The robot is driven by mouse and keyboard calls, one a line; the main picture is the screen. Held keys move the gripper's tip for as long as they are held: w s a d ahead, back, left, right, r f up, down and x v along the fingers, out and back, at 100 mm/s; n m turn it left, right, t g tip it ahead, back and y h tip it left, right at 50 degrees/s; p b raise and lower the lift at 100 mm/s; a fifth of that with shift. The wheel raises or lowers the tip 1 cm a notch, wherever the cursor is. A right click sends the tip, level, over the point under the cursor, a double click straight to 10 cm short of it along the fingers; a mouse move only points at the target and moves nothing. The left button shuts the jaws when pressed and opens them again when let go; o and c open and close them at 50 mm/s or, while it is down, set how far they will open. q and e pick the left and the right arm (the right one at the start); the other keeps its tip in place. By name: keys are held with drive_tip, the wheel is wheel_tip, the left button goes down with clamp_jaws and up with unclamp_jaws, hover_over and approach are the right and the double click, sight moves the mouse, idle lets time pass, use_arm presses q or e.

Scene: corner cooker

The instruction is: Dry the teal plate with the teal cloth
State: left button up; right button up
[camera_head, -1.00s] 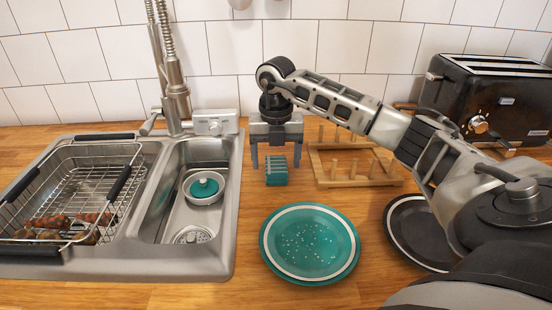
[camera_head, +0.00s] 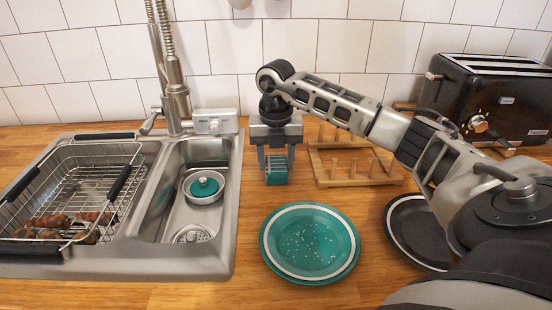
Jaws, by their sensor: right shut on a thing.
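The teal plate (camera_head: 310,243) lies flat on the wooden counter in front of me. It has a pale ring near its rim, and small white drops are scattered over its middle. The folded teal cloth (camera_head: 277,172) is on the counter behind the plate, beside the sink. My right gripper (camera_head: 277,160) points down over the cloth, its fingers closed on the cloth's two sides. The cloth looks to be at counter level; I cannot tell if it is lifted. My left gripper is not in view.
A wooden rack (camera_head: 325,170) stands right of the cloth. A dark plate (camera_head: 408,245) lies under my right arm. A toaster (camera_head: 490,95) stands back right.

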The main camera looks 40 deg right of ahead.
sight(276, 164)
drive_tip(key=shift+r+p, duration=2.45)
drive_tip(key=shift+r, duration=0.6)
drive_tip(key=shift+a, duration=0.1)
